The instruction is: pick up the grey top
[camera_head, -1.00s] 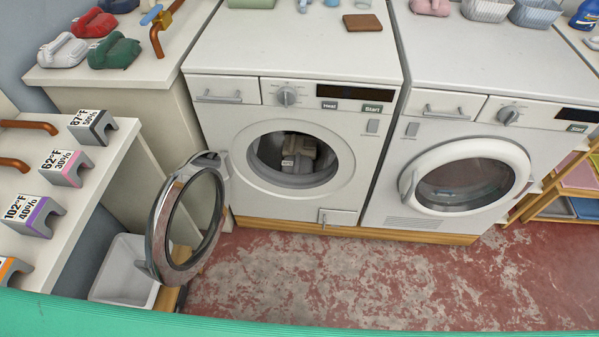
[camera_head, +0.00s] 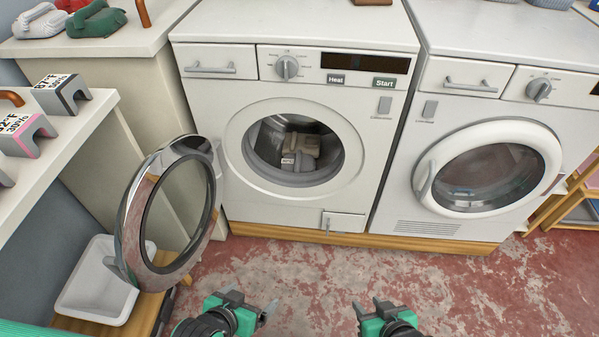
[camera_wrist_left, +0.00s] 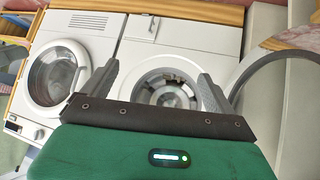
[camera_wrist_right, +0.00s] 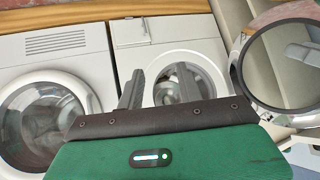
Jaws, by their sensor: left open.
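The drum of the left washing machine (camera_head: 237,168) is open and holds a small heap of clothing. A light grey piece (camera_head: 297,162) lies at the front of the heap, against a brownish-grey piece (camera_head: 304,145); I cannot tell surely which is the grey top. My left gripper (camera_head: 250,306) is open and empty, low in front of the machine. My right gripper (camera_head: 369,308) is to its right, its fingers apart by a narrower gap, also empty. Both are well short of the drum. The drum also shows in the left wrist view (camera_wrist_left: 170,94).
The round door (camera_head: 128,222) hangs open to the left of the drum. A white bin (camera_head: 98,300) stands below it. The second machine's door (camera_head: 487,170) is shut. A white shelf (camera_head: 75,140) with label clips is at left. The floor before the machines is clear.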

